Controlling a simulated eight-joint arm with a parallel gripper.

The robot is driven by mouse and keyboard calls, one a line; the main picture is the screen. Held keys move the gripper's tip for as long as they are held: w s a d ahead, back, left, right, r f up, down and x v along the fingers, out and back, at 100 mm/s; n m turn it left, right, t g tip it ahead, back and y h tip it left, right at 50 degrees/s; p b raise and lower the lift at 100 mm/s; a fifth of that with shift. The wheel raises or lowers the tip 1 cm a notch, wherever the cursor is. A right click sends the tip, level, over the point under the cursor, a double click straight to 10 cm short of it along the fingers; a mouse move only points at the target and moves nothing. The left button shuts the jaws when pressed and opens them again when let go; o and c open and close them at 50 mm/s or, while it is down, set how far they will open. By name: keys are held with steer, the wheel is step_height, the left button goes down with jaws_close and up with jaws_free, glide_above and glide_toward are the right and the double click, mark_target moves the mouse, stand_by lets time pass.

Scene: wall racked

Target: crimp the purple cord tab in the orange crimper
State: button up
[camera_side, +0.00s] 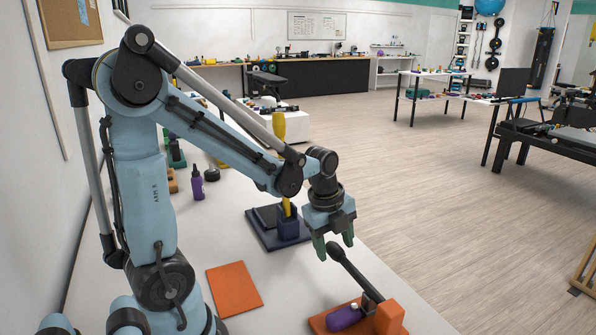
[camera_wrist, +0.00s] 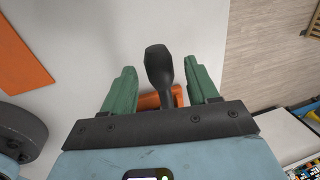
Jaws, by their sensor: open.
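The orange crimper (camera_side: 390,318) sits at the front of the white table, with its black lever handle (camera_side: 352,268) raised and slanting up to the left. The purple cord tab (camera_side: 343,318) lies at the crimper's base, beside the orange block; whether it is between the jaws I cannot tell. My gripper (camera_side: 333,247) is open, its green fingers pointing down around the level of the lever's upper end. In the wrist view the lever's knob (camera_wrist: 157,62) shows between the parted fingers, touching neither visibly. There, the crimper is mostly hidden and the purple tab is not visible.
An orange flat mat (camera_side: 234,289) lies left of the crimper. Behind it are a dark blue stand with a holder (camera_side: 288,228) and a yellow-handled tool (camera_side: 279,125). A purple bottle (camera_side: 198,187) stands farther back. Bare table lies between mat and crimper.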

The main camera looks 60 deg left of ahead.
steer(key=shift+f, duration=0.45)
steer(key=shift+c, duration=0.4)
jaws_close()
